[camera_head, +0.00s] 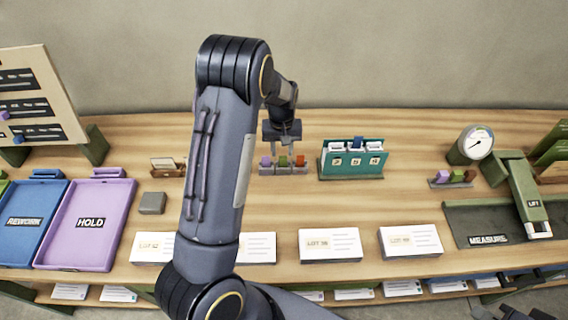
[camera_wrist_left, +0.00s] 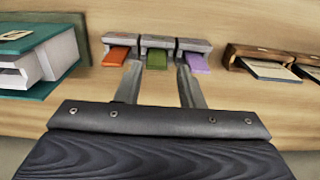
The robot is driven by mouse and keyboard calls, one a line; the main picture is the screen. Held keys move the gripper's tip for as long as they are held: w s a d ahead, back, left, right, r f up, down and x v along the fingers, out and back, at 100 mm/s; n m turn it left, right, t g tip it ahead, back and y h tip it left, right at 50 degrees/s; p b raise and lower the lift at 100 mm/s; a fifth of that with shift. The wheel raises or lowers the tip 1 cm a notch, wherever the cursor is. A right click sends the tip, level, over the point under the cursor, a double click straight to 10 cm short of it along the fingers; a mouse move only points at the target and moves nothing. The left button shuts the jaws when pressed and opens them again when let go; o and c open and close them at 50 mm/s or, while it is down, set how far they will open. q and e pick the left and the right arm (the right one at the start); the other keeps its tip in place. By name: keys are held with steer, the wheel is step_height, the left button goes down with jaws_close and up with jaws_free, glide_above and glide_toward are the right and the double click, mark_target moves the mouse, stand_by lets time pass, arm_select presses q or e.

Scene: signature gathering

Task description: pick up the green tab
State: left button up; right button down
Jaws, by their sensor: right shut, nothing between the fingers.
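The green tab (camera_head: 283,161) sits in the middle slot of a small grey holder on the table. It also shows in the left wrist view (camera_wrist_left: 156,60), between an orange tab (camera_wrist_left: 115,57) and a purple tab (camera_wrist_left: 196,62). My right gripper (camera_head: 514,312) is only partly visible at the bottom right edge, shut and far from the tabs.
A teal box with numbered cards (camera_head: 353,160) stands right of the holder. A wooden card holder (camera_head: 167,166) and grey block (camera_head: 152,203) are to the left. White card stacks (camera_head: 410,241) line the front. A dial gauge (camera_head: 476,144) stands at the right.

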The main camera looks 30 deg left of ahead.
mark_target(283, 156)
arm_select(q)
steer(key=f+b, duration=0.2)
steer(key=f, duration=0.1)
steer(key=f+b, duration=0.1)
steer(key=f, duration=0.1)
steer(key=shift+w+f, duration=0.2)
steer(key=shift+w, duration=0.2)
steer(key=shift+r, duration=0.15)
steer(key=c, duration=0.7)
steer(key=shift+r, duration=0.15)
